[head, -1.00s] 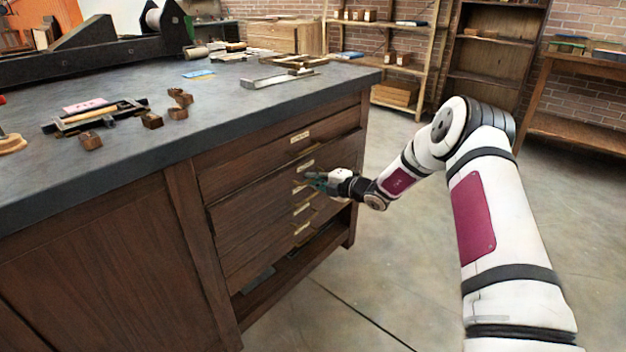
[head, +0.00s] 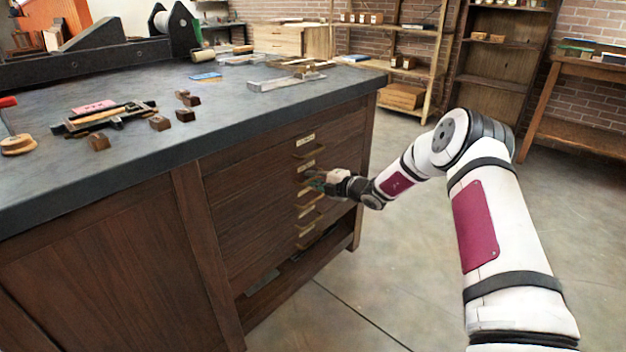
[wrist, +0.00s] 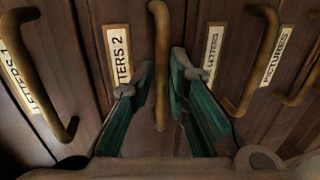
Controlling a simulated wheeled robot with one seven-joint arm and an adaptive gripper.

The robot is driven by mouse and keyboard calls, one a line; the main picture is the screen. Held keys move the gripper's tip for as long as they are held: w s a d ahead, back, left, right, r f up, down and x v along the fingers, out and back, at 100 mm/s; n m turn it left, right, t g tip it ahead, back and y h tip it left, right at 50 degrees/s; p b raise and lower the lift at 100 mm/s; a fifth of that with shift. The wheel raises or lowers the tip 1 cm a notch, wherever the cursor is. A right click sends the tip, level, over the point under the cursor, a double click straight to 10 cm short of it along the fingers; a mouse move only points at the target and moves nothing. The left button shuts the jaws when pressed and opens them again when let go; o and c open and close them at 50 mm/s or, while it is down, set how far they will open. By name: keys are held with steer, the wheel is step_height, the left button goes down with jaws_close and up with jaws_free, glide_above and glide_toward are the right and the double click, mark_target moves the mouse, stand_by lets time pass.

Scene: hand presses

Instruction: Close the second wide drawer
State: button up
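The second wide drawer (head: 250,183) is in the dark wooden cabinet and looks about flush with its neighbours. Its label, ending in "TERS 2" (wrist: 118,55), shows in the wrist view. Its curved brass handle (wrist: 160,65) stands between the two green fingers of my gripper (wrist: 154,85). The fingers are apart, one on each side of the handle, with gaps visible. I cannot tell whether the fingertips touch the drawer front. In the head view my gripper (head: 322,181) is at the drawer front and hides part of the handle.
Other drawer handles sit close by: "LETTERS 1" (wrist: 62,110) on the left and another (wrist: 250,65) on the right in the wrist view. An open shelf space (head: 285,277) lies below the drawers. The worktop (head: 225,110) overhangs above. Floor (head: 420,260) to the right is clear.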

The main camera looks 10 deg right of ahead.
steer(key=shift+s, duration=0.1)
steer(key=v, duration=1.1)
steer(key=shift+s+d, duration=0.3)
steer(key=shift+r, duration=0.1)
